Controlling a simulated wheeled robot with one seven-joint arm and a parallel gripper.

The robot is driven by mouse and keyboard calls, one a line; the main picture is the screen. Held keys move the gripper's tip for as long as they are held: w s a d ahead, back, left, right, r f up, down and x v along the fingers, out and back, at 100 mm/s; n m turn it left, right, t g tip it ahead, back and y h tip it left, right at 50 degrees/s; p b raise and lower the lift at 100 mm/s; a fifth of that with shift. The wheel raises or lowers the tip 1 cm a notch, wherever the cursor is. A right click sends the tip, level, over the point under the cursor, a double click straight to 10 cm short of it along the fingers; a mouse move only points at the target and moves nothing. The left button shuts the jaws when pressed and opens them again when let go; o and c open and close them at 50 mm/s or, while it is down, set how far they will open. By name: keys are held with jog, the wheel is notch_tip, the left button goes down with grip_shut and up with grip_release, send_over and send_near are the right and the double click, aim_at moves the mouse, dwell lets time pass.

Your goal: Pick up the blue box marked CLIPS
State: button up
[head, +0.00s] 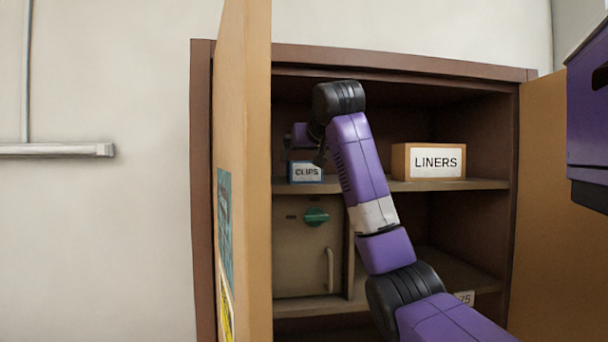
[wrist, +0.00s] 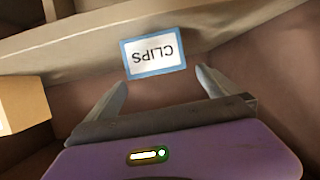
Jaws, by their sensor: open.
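The blue box marked CLIPS (head: 306,172) sits on the upper shelf of the open cabinet, towards its left side. It is small, with a white label. In the wrist view the CLIPS box (wrist: 154,58) appears upside down, just beyond the fingertips and roughly between them. My gripper (wrist: 162,82) is open and empty, with one finger on each side of the line to the box. In the head view my arm reaches into the cabinet, and the gripper's fingers are mostly hidden behind the wrist and too small to make out.
An orange-brown box marked LINERS (head: 428,161) stands on the same shelf to the right. The left cabinet door (head: 243,150) stands open close by, and the right door (head: 540,190) is open too. A compartment with a green knob (head: 316,217) lies below the shelf.

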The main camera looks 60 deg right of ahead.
aim_at(302, 167)
jog(key=shift+s+d+f, duration=0.25)
jog(key=shift+d, duration=0.15)
jog(key=shift+w+d+f, duration=0.15)
jog(key=shift+w+d, duration=0.05)
jog(key=shift+w, duration=0.05)
jog(key=p+x, duration=0.4)
jog(key=x, duration=0.2)
jog(key=shift+w+d+f, duration=0.1)
jog(key=shift+w+f, duration=0.05)
jog(key=shift+w, duration=0.2)
jog(key=shift+w+d+f, duration=0.15)
jog(key=shift+w+f, duration=0.05)
jog(key=shift+c, duration=0.2)
jog(key=c, duration=1.4)
jog(key=shift+r, duration=0.1)
